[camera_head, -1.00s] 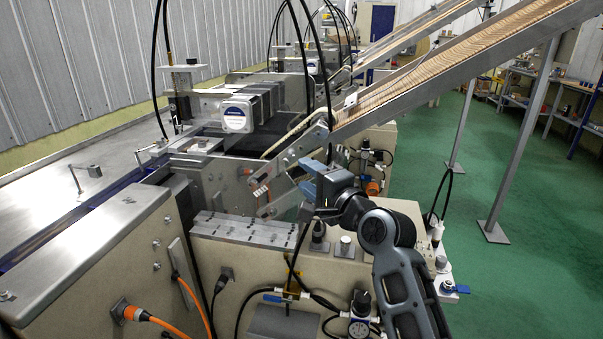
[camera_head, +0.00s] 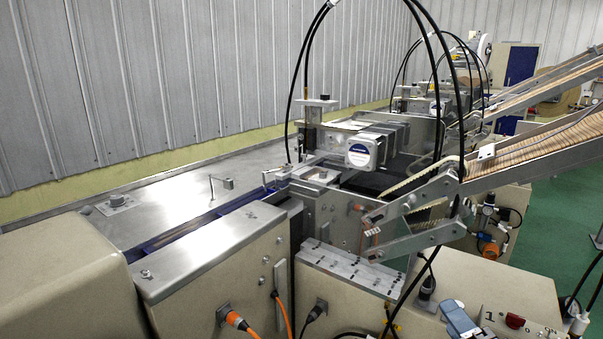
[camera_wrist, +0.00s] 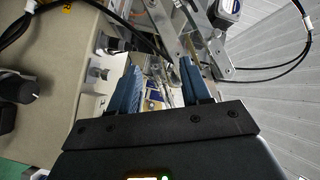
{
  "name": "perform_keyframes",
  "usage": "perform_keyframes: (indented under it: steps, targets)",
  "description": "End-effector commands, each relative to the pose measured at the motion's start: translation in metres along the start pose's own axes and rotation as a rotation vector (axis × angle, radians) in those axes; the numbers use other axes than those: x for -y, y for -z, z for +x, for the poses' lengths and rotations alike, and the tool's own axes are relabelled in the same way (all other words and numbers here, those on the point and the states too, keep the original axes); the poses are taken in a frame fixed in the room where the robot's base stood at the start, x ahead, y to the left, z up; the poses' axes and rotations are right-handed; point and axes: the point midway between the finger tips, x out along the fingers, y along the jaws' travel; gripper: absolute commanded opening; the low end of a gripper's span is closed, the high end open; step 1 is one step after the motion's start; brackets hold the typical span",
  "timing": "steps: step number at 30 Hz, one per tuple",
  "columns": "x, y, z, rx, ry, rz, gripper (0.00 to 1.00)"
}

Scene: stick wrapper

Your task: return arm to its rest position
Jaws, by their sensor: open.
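My gripper (camera_wrist: 160,78) shows in the wrist view with its two blue fingers apart and nothing between them. In the head view only a small blue-grey part of my gripper (camera_head: 458,320) shows at the bottom edge, right of centre. It appears in front of the beige machine housing (camera_head: 480,275). The rest of my arm is out of the head view. In the wrist view, machine parts and cables lie beyond the fingers, and I cannot tell how far off they are.
The stick wrapper's slanted stick chute (camera_head: 530,155) rises to the right. Black cables (camera_head: 437,60) loop above the machine. A slotted metal block (camera_head: 345,268) and orange cables (camera_head: 240,322) are at the front. Open green floor (camera_head: 570,215) shows at the right.

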Motion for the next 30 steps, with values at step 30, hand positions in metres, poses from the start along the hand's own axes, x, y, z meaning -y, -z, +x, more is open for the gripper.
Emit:
perform_keyframes:
  steps: [30]
  targets:
    - [-0.026,-0.074,-0.368,0.101,-0.148,-1.045,0.48]
